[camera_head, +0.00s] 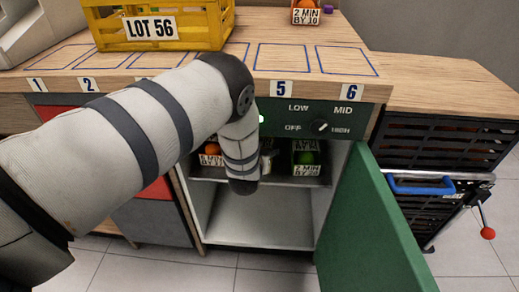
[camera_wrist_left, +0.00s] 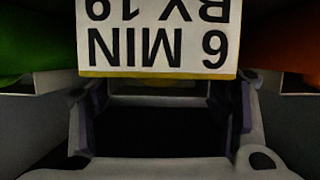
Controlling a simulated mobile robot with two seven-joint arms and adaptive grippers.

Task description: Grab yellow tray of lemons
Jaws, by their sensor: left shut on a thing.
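In the left wrist view, a small tray (camera_wrist_left: 158,74) with a yellow lower edge and an upside-down white label reading "6 MIN BY 19" fills the top middle. My left gripper (camera_wrist_left: 160,112) has its dark fingers on either side just below the label and is shut on this tray. The tray's contents are hidden, so no lemons show. In the head view my left arm reaches into the open cabinet, and its wrist hides the gripper and most of the held tray. My right gripper is in neither view.
An orange-filled tray (camera_head: 211,156) and a green-filled tray (camera_head: 306,162) flank my wrist on the cabinet shelf (camera_head: 305,182). The green door (camera_head: 366,225) stands open at right. A yellow crate (camera_head: 165,28) sits on the counter. Outlined counter spaces near 5 and 6 are clear.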

